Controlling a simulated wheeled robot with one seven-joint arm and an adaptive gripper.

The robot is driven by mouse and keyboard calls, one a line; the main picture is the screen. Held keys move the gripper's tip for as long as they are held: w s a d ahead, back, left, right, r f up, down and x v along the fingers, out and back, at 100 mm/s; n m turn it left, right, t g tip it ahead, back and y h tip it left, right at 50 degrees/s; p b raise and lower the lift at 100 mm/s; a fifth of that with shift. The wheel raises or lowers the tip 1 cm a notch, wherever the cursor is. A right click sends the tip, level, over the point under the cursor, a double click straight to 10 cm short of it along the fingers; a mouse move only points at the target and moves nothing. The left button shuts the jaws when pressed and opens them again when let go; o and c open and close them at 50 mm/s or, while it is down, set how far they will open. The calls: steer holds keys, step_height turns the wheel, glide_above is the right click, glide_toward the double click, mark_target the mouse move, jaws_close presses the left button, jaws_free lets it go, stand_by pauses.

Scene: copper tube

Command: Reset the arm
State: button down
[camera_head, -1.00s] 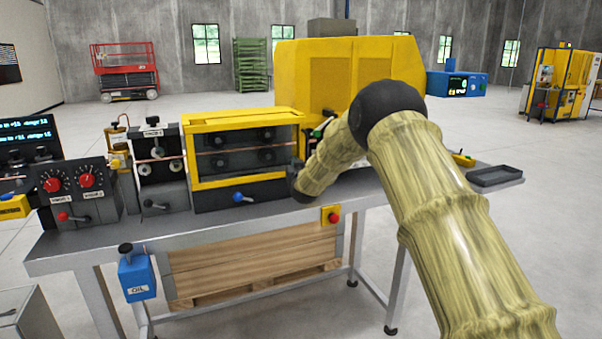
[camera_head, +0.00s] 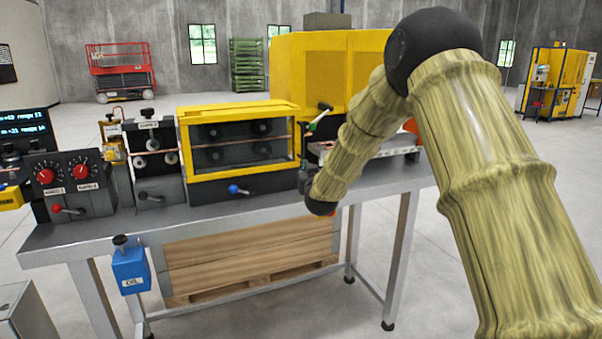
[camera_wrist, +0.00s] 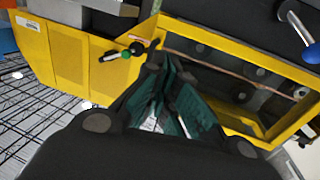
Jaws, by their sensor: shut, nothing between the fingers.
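My arm (camera_head: 500,170) reaches in from the right in the head view, bent at a dark joint and folding down towards the bench. Its dark wrist end hangs over the bench's front edge. My gripper (camera_wrist: 170,85) shows in the wrist view as dark teal fingers, shut and empty. In that view it points towards the yellow-framed machine, with a thin copper tube (camera_wrist: 215,72) running across beyond the fingers. In the head view the fingers are mostly hidden by the arm.
The metal bench (camera_head: 215,212) carries a control box with red knobs (camera_head: 68,180), a roller unit (camera_head: 153,160) and a yellow-framed enclosure (camera_head: 240,145). A large yellow cabinet (camera_head: 300,70) stands behind. A blue oil can (camera_head: 130,268) hangs at the bench front. Free floor lies at the right.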

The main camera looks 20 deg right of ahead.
steer(key=s+a+f+g, duration=0.15)
steer(key=s+f, duration=0.25)
steer(key=f, duration=0.6)
steer(key=s+a+f+g, duration=0.15)
steer(key=s+f, duration=0.35)
steer(key=f, duration=0.6)
steer(key=s+f+g+y, duration=0.1)
steer(key=s+f+g, duration=0.5)
steer(key=s+f, duration=1.4)
steer(key=s+a+f+g, duration=0.1)
steer(key=s+f+g, duration=0.1)
steer(key=s+f, duration=0.6)
steer(key=s+a+f+g, duration=0.1)
steer(key=s+f+g, duration=0.25)
steer(key=s, duration=0.85)
steer(key=s+f+g, duration=0.2)
steer(key=s+g, duration=0.1)
steer(key=s, duration=1.8)
steer(key=shift+s+a+n+y, duration=0.15)
steer(key=shift+a+n+y, duration=0.15)
steer(key=shift+a+f+g, duration=0.1)
steer(key=shift+g, duration=0.15)
